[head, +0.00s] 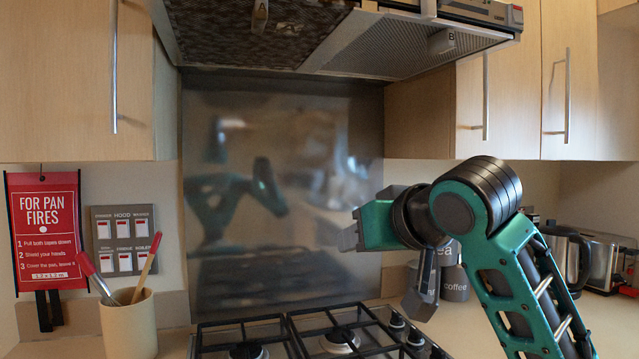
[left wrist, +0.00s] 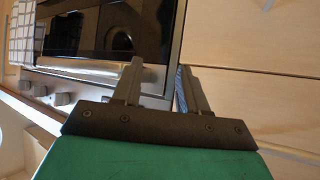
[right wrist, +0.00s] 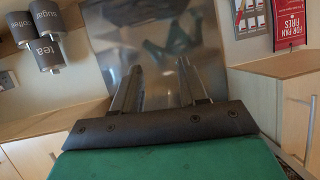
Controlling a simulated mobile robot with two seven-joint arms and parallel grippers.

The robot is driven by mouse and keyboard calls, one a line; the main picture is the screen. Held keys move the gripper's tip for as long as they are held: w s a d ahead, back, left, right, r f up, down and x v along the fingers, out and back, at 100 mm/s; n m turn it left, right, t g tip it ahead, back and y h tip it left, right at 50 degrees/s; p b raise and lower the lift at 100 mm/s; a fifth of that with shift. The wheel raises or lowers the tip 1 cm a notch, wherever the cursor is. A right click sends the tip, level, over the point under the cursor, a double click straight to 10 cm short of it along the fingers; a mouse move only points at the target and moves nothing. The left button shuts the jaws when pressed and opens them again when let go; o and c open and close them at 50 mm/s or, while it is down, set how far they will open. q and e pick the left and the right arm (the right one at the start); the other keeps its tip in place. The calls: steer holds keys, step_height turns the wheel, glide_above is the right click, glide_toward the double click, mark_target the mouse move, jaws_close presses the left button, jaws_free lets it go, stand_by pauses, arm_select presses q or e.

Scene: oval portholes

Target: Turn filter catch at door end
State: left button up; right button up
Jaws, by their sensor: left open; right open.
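The range hood hangs at the top of the head view. Its left filter (head: 235,45) is dark and stained, with a small catch marked A (head: 260,15). Its right filter (head: 395,45) is paler, with a grey catch marked B (head: 441,41). I cannot tell which is at the door end. My right gripper (head: 347,238) is open and empty before the steel backsplash, well below the hood, pointing left. Its parted fingers also show in the right wrist view (right wrist: 158,80). My left gripper (left wrist: 160,78) is open, near the oven front and outside the head view.
The gas hob (head: 320,335) lies below the hood. Canisters (head: 455,283), a kettle (head: 568,258) and a toaster (head: 603,262) stand right. Cupboards flank the hood.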

steer(key=s+a+r+t, duration=0.1)
steer(key=s+r, duration=0.1)
steer(key=r, duration=0.7)
steer(key=s+a+r+t, duration=0.1)
steer(key=s+r, duration=0.2)
steer(key=r, duration=0.7)
steer(key=s+r+t, duration=0.3)
steer(key=s+r, duration=0.9)
steer(key=r, duration=0.4)
steer(key=p+x, duration=0.3)
steer(key=x, duration=0.9)
steer(key=shift+w+a+p, duration=0.2)
steer(key=shift+a+p, duration=0.1)
steer(key=shift+a, duration=0.15)
jaws_close()
